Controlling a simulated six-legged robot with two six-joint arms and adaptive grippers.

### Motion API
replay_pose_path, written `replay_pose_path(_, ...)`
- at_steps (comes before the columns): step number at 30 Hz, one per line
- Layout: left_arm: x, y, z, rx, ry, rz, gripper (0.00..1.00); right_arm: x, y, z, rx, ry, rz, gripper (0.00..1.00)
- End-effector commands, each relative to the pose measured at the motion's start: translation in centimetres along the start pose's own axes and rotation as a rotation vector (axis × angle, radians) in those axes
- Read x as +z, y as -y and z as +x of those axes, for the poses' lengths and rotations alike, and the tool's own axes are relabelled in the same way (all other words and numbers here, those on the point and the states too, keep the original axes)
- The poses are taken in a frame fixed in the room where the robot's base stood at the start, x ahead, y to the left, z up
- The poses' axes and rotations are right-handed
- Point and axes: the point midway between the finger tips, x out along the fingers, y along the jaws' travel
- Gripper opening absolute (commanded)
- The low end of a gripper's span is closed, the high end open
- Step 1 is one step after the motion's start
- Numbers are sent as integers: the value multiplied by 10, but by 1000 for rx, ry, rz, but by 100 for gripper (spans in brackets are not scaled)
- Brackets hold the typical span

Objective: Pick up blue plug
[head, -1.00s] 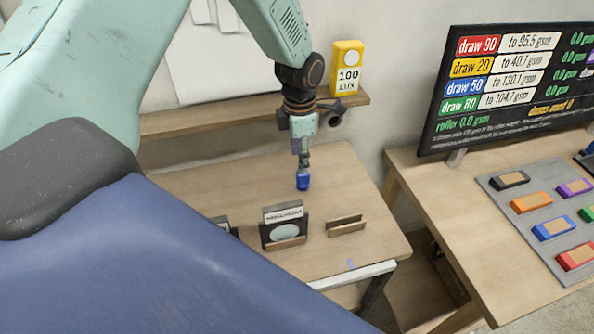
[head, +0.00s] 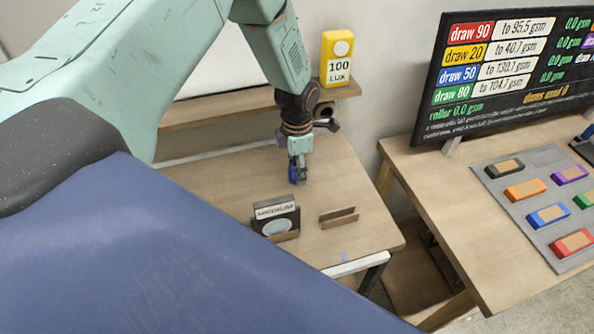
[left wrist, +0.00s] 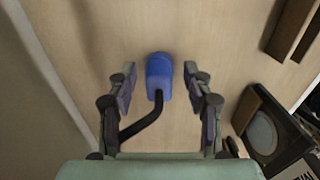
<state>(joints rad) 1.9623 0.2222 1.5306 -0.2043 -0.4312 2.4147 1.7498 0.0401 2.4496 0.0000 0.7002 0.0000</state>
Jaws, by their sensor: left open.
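The blue plug (left wrist: 159,76) sits on the wooden table in the left wrist view, with a black cable running from it back toward my gripper. In the head view the blue plug (head: 293,176) shows at the tip of my left gripper, partly covered by it. My left gripper (left wrist: 158,84) is open, with one finger on each side of the plug and a gap visible on both sides. In the head view the left gripper (head: 299,172) points down over the table. My right gripper is not in view.
A stand labelled MEDIUM (head: 275,218) and an empty wooden holder (head: 338,218) stand on the table in front of the gripper. A yellow 100 LUX box (head: 338,60) sits on the shelf behind. A second table at right carries a sign (head: 505,75) and coloured blocks.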

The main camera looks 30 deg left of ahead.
Motion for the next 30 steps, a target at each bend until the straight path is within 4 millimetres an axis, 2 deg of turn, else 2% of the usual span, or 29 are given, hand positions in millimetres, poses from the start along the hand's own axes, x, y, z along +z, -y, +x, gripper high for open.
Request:
replay_pose_path(6,0,-2,0,1,1,-1,50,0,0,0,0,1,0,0)
replay_pose_path(24,0,-2,0,0,0,-1,0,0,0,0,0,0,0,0)
replay_pose_path(30,0,-2,0,1,1,-1,0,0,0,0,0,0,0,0)
